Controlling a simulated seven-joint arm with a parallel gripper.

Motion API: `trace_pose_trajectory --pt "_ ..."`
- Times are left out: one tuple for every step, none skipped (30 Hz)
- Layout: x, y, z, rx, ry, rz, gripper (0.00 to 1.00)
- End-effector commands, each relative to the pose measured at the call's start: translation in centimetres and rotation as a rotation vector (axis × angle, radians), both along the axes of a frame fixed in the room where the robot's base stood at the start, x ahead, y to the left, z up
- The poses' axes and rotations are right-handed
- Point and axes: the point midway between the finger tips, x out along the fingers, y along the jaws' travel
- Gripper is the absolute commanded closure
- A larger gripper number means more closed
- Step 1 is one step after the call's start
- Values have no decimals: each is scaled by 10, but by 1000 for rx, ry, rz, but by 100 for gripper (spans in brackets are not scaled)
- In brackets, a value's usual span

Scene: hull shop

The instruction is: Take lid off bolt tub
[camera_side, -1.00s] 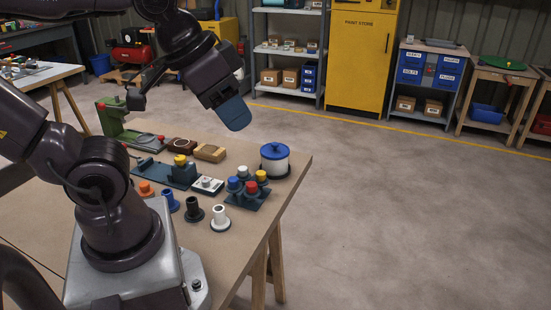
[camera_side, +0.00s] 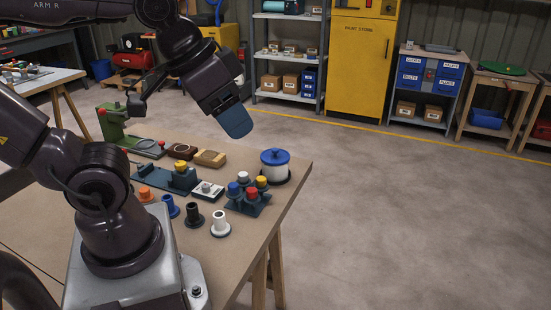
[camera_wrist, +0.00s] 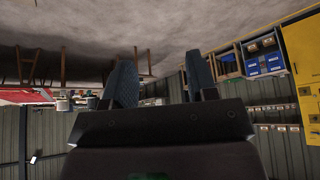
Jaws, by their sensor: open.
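The bolt tub (camera_side: 275,173) is a white round tub on a dark base at the table's far right corner. Its blue lid (camera_side: 275,156) with a small knob sits on top of it. My gripper (camera_side: 237,128) is in the air above the far edge of the table, to the left of the tub and higher than it. In the wrist view my two blue fingers (camera_wrist: 163,90) stand apart with nothing between them. The tub does not show clearly in the wrist view.
A dark block with coloured knobs (camera_side: 248,203) stands just in front of the tub. Several coloured flanged pegs (camera_side: 194,217), a brush (camera_side: 209,158) and a green tool (camera_side: 115,128) also stand on the wooden table (camera_side: 240,255). Open floor lies right of the table.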

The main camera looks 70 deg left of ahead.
Motion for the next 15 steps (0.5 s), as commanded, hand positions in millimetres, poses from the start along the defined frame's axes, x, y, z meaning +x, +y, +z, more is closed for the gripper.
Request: trace_pose_trajectory --pt "1 3 -3 0 14 13 47" --pt "2 4 -6 -1 30 21 47" --pt "3 7 -11 -3 58 35 47" --pt "6 10 -16 -6 83 49 47" --pt "9 14 -19 -10 106 65 47" --pt "16 20 -22 -17 138 91 47" --pt "22 25 -24 -24 162 113 47" --pt "29 32 -27 -31 186 137 47" --pt "39 41 -30 -42 215 174 47" --pt "47 48 -32 -52 236 208 47" --pt "55 56 -35 -62 254 244 47" --pt "66 68 -38 -77 277 296 47" --pt "74 77 -42 -88 294 336 47" --pt "82 86 -45 -98 310 379 47" --pt "92 100 -51 -112 331 438 47"
